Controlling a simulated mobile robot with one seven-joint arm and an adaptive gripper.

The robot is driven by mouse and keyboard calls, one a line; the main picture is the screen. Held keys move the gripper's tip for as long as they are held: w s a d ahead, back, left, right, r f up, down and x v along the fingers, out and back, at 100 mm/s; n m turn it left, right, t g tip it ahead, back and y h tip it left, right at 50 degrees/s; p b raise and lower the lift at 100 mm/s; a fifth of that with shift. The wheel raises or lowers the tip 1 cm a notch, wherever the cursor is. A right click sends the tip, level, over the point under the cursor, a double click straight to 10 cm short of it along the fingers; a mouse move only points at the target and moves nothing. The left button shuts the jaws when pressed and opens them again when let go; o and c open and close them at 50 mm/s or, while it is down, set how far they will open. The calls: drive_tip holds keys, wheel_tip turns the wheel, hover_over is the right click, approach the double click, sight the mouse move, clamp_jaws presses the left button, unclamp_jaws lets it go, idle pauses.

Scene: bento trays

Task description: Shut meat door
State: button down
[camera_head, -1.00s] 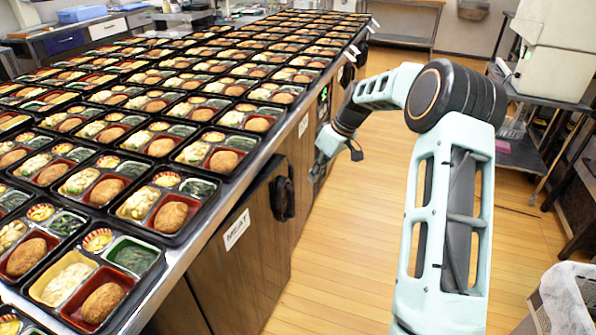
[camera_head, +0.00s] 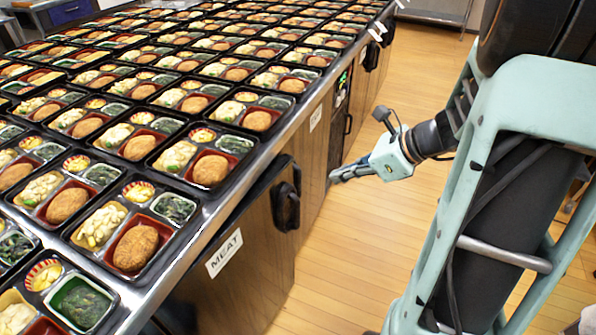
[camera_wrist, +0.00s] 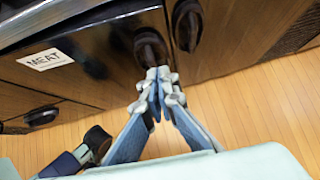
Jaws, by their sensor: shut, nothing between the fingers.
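The meat door (camera_head: 245,275) is a dark wooden cabinet door under the counter with a white "MEAT" label (camera_head: 224,253) and a black handle (camera_head: 287,205) near its far edge. Its dark top edge stands out from the counter front, so it looks slightly ajar. My gripper (camera_head: 335,176) is shut and empty, right of the handle and apart from it in the head view, pointing at the cabinets. In the wrist view, my closed fingertips (camera_wrist: 160,80) lie just below the door's handle (camera_wrist: 150,47) in the picture. I cannot tell whether they touch anything.
The metal counter (camera_head: 215,205) above the door is covered with several bento trays (camera_head: 130,235). A neighbouring cabinet handle (camera_wrist: 187,25) shows in the wrist view. The wooden floor (camera_head: 360,245) beside the cabinets is clear.

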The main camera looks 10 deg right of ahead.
drive_tip(key=b, duration=0.4)
approach(289, 184)
drive_tip(key=x, duration=0.5)
drive_tip(key=shift+s+d+f, duration=0.1)
drive_tip(key=shift+d+f, duration=0.1)
drive_tip(key=shift+f, duration=0.15)
drive_tip(key=shift+w+a, duration=0.35)
